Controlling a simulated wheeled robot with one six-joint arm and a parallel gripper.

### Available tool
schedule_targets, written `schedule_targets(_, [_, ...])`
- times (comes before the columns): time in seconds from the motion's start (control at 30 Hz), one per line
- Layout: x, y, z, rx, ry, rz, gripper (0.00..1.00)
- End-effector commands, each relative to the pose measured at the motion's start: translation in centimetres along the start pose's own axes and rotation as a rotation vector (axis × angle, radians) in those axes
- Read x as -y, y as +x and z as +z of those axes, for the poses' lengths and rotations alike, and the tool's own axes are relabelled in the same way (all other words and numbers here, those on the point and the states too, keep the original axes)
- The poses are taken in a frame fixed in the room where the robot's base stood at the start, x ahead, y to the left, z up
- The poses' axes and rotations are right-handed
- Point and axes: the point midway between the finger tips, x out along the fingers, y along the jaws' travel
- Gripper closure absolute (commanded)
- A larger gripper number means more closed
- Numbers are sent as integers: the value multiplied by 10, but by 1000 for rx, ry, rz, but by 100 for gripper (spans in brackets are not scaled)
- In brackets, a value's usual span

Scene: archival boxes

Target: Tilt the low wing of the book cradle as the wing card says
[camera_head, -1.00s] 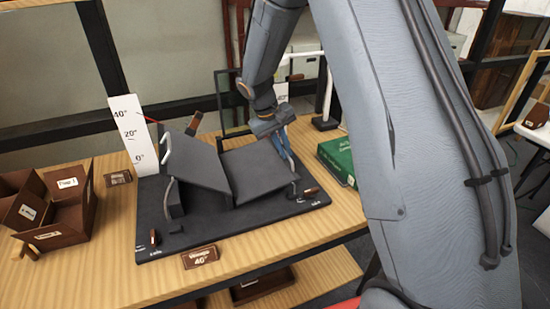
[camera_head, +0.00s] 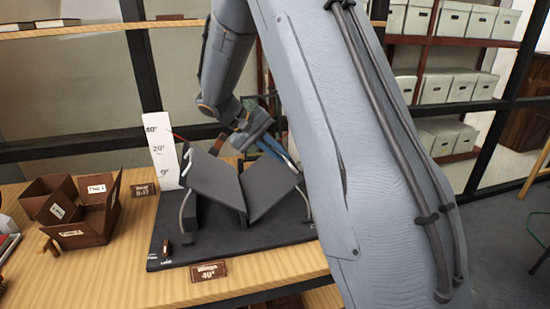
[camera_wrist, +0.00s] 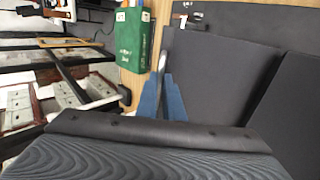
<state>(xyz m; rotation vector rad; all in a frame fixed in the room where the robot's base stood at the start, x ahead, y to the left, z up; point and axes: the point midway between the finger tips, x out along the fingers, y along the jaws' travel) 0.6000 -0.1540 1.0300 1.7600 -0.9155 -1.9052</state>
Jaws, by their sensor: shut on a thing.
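The book cradle stands on a dark base board (camera_head: 240,243). Its left wing (camera_head: 215,182) slopes up to the left and its low wing (camera_head: 268,187), on the right, slopes up to the right, forming a V. The wing card (camera_head: 209,271) at the front edge reads 40°. A white angle scale (camera_head: 162,152) marked 40°, 20° and 0° stands behind left, with a red pointer beside it. My gripper (camera_head: 276,148) is at the low wing's outer far edge.
Brown open boxes (camera_head: 85,212) with labels stand on the table at left, near a small card (camera_head: 143,190). A green box (camera_wrist: 132,38) lies beside the cradle in the wrist view. Shelves with archival boxes (camera_head: 465,88) are behind. My arm covers the table's right side.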

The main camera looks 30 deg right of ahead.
Motion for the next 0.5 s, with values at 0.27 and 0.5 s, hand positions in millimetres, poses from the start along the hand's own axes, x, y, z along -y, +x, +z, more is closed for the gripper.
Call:
schedule_targets(0.27, [8,0,0,-1,-5,-11,100])
schedule_targets(0.5, [7,0,1,1,-5,-10,74])
